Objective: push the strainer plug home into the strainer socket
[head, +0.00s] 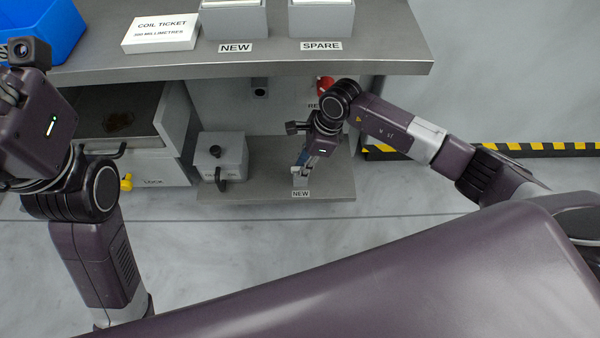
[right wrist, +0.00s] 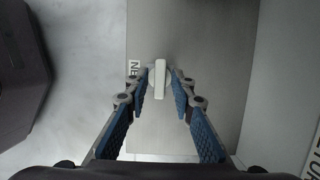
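A pale plug with an upright bar handle on a round disc (right wrist: 160,80) stands on the lower grey shelf beside the NEW label; I take it to be the strainer plug. In the head view it is mostly hidden at my right gripper's fingertips. My right gripper (right wrist: 164,88) has its blue-padded fingers on either side of the bar, with a gap showing; it also shows in the head view (head: 301,168), pointing down. My left gripper's body (head: 35,120) is at the left edge; its fingertips do not show. A dark round opening (head: 260,92) is in the back panel; I cannot tell whether it is the socket.
A grey box with a black knob and handle (head: 220,160) stands left of my right gripper. A red part (head: 325,86) is behind my right arm. The upper counter (head: 390,50) overhangs, carrying grey blocks and a blue bin (head: 45,30). A drawer unit (head: 150,160) stands at left.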

